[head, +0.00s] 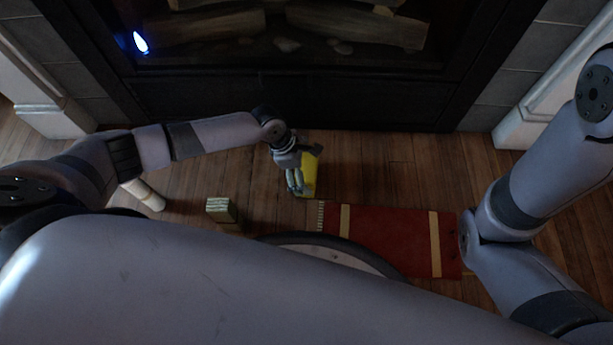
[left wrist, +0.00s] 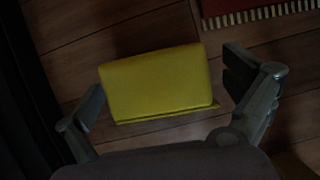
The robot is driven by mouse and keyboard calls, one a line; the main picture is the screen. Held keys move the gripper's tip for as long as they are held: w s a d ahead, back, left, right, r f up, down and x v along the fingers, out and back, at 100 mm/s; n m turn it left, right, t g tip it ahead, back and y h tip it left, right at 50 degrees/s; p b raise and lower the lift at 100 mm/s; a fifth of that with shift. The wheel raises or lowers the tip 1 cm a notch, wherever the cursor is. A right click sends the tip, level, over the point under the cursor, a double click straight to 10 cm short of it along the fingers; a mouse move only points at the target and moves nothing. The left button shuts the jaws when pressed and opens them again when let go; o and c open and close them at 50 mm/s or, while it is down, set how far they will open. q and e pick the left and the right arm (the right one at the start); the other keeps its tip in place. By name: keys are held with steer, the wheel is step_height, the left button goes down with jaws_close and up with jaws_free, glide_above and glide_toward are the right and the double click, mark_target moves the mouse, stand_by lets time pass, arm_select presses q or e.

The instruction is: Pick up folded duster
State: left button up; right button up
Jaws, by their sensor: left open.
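The folded duster (head: 309,176) is a yellow, roughly rectangular folded cloth on the wooden floor in front of the fireplace. In the left wrist view the duster (left wrist: 158,84) lies between the open fingers, with a thin lower layer showing along its near edge. My left gripper (head: 296,183) is open above and beside the duster and partly hides it in the head view. In the left wrist view the gripper's fingers (left wrist: 165,100) stand on either side of the duster; I cannot tell whether they touch it. My right gripper is not in view.
A red rug (head: 390,240) with tan stripes and a fringed edge lies right of the duster. A small green and cream block (head: 221,209) and a pale cylinder (head: 145,194) are to the left. The dark fireplace (head: 290,104) bounds the far side.

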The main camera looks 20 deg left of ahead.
arm_select(q)
steer(key=c, duration=0.9)
steer(key=shift+r, duration=0.1)
